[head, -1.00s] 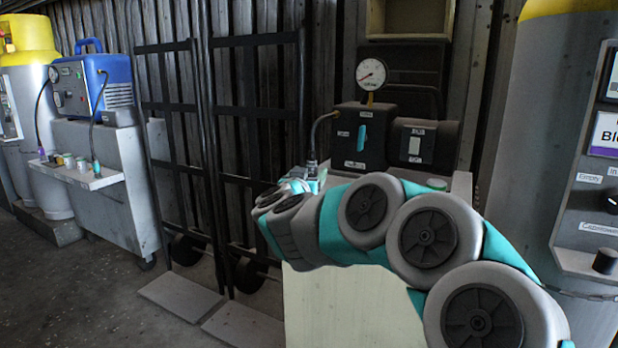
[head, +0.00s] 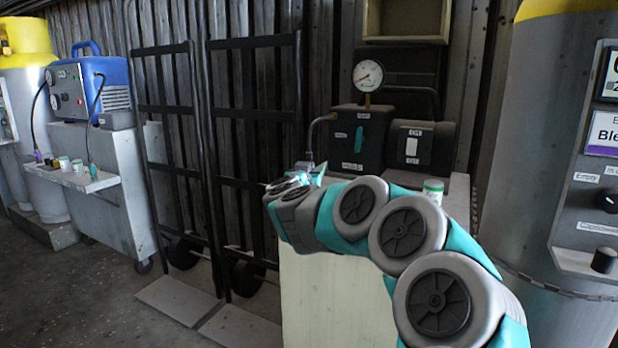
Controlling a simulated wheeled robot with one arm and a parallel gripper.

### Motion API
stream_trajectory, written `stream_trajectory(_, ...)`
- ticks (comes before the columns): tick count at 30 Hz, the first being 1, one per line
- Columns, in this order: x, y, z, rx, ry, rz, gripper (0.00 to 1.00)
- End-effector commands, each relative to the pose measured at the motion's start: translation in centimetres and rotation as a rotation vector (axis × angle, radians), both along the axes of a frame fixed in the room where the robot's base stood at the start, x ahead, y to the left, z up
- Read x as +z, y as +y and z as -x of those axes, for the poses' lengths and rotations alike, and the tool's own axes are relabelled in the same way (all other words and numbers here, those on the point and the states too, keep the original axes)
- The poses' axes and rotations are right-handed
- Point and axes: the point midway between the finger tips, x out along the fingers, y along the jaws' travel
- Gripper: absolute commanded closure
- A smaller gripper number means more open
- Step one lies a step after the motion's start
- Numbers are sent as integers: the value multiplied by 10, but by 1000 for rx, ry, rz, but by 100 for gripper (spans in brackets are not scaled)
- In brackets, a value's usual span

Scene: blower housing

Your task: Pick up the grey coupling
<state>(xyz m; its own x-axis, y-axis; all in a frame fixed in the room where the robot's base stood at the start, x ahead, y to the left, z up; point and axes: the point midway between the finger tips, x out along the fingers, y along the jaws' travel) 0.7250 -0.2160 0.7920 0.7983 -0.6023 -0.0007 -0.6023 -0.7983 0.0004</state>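A small grey fitting (head: 308,160), which looks like the grey coupling, is at the lower end of the hose curving down from the black pump unit (head: 360,140). It is over the left part of the pale cabinet. My gripper (head: 300,181) is at the end of my grey and teal arm, close to the fitting and just below it in the picture. The fingers are small and partly hidden by my own wrist, so I cannot tell if they are open, or if they touch the fitting.
A pressure gauge (head: 368,76) stands on the pump unit. A white and green canister (head: 433,191) stands on the cabinet (head: 330,300), behind my arm. Black hand trucks (head: 215,150) lean on the wall at left. A large grey cylinder (head: 545,150) stands at right.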

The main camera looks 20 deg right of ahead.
Motion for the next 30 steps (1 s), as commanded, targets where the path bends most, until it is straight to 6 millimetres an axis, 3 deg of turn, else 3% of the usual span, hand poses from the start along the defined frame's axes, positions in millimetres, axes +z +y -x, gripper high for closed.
stream_trajectory(2, 0, 0, 0, 0, 0, 0, 55)
stream_trajectory(14, 0, 0, 0, 0, 0, 0, 100)
stream_trajectory(30, 1, 0, 0, 0, -1, 1, 100)
